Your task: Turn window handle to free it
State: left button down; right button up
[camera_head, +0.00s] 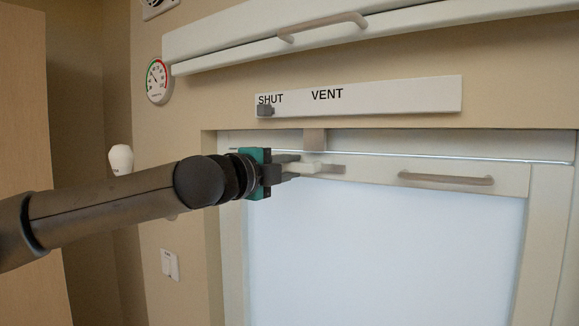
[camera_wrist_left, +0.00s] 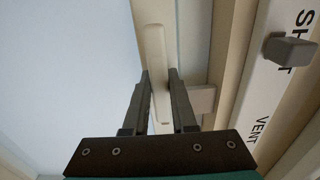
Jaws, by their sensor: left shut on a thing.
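The window handle (camera_head: 332,169) is a small pale lever on the top rail of the window's sash, below a taupe block (camera_head: 314,139) on the frame. In the left wrist view the handle (camera_wrist_left: 155,45) is a cream bar running between my fingers. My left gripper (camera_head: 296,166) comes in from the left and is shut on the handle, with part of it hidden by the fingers. In the wrist view the two dark fingers (camera_wrist_left: 160,80) lie on either side of the bar. My right gripper is not in view.
A white strip marked SHUT and VENT (camera_head: 390,97) with a grey slider (camera_head: 265,110) at SHUT is above the window. A taupe bar pull (camera_head: 445,179) is on the sash to the right. A round dial gauge (camera_head: 157,81) hangs at upper left.

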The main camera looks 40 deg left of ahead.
pick_arm(q)
jog(key=c, duration=0.7)
grip_release()
jog(key=shift+s+d+b, duration=0.1)
jog(key=shift+s+b, duration=0.6)
jog(key=shift+b, duration=0.1)
jog(key=s+b, duration=0.1)
jog(key=s, duration=0.1)
jog(key=s+b, duration=0.1)
jog(key=s, duration=0.1)
jog(key=shift+d+b, duration=0.2)
jog(key=shift+b, duration=0.1)
jog(key=b, duration=0.2)
send_near(287, 168)
jog(key=shift+s+d+r, duration=0.1)
jog(key=shift+s+d, duration=0.05)
jog(key=shift+s, duration=0.95)
jog(key=shift+s+d+r, duration=0.1)
jog(key=shift+s+d, duration=0.05)
jog(key=shift+s, duration=0.9)
